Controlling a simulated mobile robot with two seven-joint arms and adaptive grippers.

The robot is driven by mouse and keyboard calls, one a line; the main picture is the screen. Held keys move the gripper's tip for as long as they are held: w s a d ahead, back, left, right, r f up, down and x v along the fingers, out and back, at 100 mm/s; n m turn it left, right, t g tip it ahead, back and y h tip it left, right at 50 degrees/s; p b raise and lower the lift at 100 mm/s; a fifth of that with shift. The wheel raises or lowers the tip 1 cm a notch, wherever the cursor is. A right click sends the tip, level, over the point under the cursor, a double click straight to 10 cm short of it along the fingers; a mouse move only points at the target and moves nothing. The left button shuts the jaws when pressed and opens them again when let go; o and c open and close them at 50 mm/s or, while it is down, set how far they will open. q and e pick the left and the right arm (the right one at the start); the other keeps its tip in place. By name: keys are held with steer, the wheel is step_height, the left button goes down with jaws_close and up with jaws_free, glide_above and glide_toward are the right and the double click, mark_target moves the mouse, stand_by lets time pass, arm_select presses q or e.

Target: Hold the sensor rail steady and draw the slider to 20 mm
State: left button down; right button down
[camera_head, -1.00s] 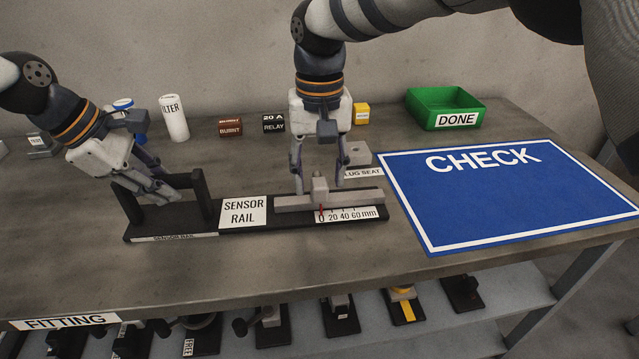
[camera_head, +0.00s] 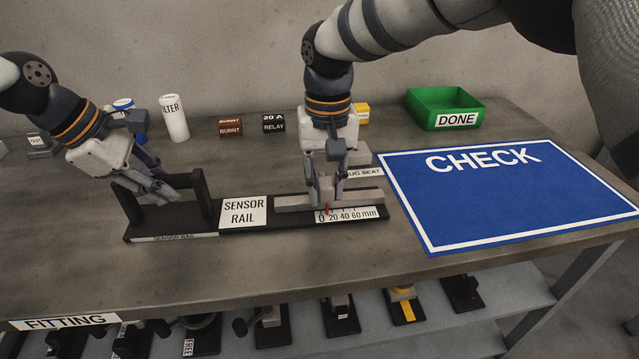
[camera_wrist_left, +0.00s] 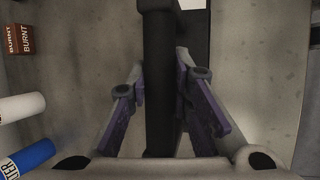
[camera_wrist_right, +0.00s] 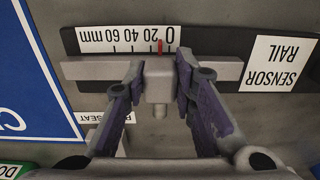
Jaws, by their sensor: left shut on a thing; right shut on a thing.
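The sensor rail (camera_head: 280,217) is a dark base lying on the bench, with an upright handle at its left end and a grey bar and millimetre scale (camera_head: 347,214) at its right. My left gripper (camera_head: 166,191) is shut on the dark handle bar (camera_wrist_left: 160,85), one finger on each side. My right gripper (camera_head: 327,190) is shut on the light grey slider (camera_wrist_right: 158,92), with fingers at both sides of its block. The slider's red pointer (camera_wrist_right: 160,47) stands between the 0 and 20 labels, but the exact reading is too small to tell.
A blue CHECK mat (camera_head: 505,190) lies right of the rail, with a green DONE bin (camera_head: 445,108) behind it. A white filter (camera_head: 173,118), a BURNT block (camera_head: 230,126) and a relay (camera_head: 273,123) stand at the back. The bench front is clear.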

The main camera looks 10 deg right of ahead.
mark_target(332, 184)
steer(key=shift+d+f, duration=0.2)
steer(key=shift+d, duration=0.3)
steer(key=c, duration=1.3)
jaws_free()
step_height(332, 184, up, 12)
steer(key=shift+r, duration=0.1)
